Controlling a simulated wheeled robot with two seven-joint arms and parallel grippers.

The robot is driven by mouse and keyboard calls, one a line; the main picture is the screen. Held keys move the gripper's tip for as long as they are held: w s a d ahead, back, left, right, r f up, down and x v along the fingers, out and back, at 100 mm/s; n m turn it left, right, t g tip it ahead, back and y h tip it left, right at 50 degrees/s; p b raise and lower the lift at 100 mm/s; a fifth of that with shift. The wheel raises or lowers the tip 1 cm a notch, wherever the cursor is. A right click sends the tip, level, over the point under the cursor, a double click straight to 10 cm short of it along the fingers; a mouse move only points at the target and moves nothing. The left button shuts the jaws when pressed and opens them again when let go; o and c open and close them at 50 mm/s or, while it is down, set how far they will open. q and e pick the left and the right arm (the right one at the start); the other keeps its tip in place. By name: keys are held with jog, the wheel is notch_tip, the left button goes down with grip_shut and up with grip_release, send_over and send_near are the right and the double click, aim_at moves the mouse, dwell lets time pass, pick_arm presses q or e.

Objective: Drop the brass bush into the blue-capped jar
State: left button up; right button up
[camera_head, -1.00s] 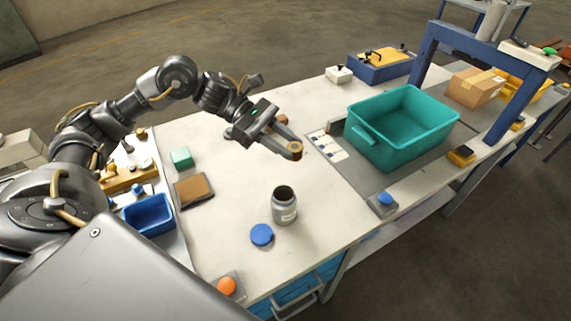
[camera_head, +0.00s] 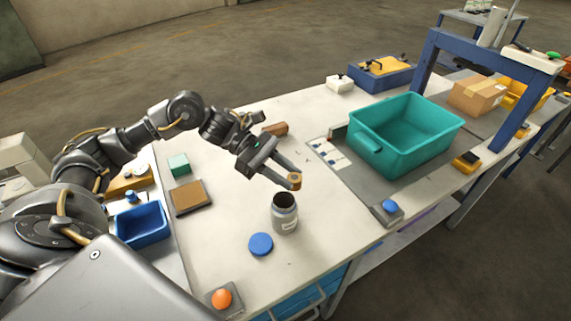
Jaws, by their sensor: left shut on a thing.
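The brass bush (camera_head: 295,179) is a small ring held at the fingertips of my left gripper (camera_head: 291,181). The gripper is shut on it, above and slightly behind the jar in the picture. The grey jar (camera_head: 285,218) stands upright on the white bench with its dark mouth open. A pale label shows on its front. Its blue cap (camera_head: 261,244) lies flat on the bench, in front and to the left of the jar. The bush appears apart from the jar rim. My right gripper is not in view.
A teal bin (camera_head: 405,140) stands on a grey mat to the right. A brown pad (camera_head: 192,197), a green block (camera_head: 179,164) and a blue tray (camera_head: 142,224) are on the left. An orange button (camera_head: 221,299) sits at the front edge. A brown block (camera_head: 275,129) lies behind the gripper.

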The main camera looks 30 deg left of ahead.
pick_arm(q)
jog(key=shift+f, duration=0.6)
jog(key=o, duration=1.2)
jog(key=shift+c, duration=0.2)
jog(key=shift+a, duration=0.1)
jog(key=b+v, duration=0.4)
jog(key=v, duration=0.6)
jog(key=shift+a+b, duration=0.3)
jog(key=shift+b, duration=0.1)
jog(key=shift+s, duration=0.1)
